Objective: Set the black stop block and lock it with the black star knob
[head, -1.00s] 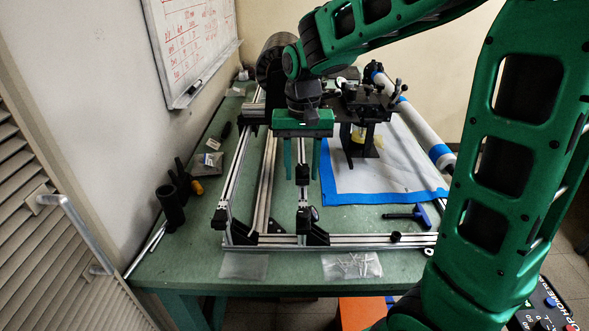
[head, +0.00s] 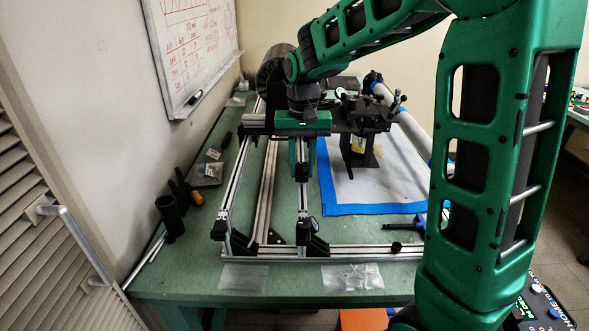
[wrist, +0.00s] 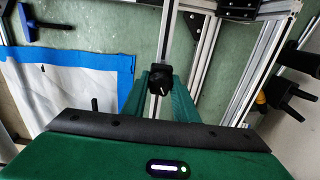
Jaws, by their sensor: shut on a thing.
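The black stop block (head: 302,178) sits on the middle aluminium rail (head: 303,203) of the frame on the table. In the wrist view the block (wrist: 165,80) is between the fingertips, with a rounded dark part on its near side; I cannot tell whether that is the star knob. My gripper (head: 302,170) points down over this rail, its green fingers drawn together on the block's two sides. The fingers (wrist: 164,72) hide part of the block. A small black round piece (head: 396,247), possibly a knob, lies by the front rail.
The front rail (head: 370,250) and left rail (head: 238,185) bound the frame. A blue-handled tool (head: 418,224) and a blue-edged white sheet (head: 350,208) lie to the right. Plastic bags (head: 352,277) lie in front. A black fixture (head: 362,125) stands close right of the gripper.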

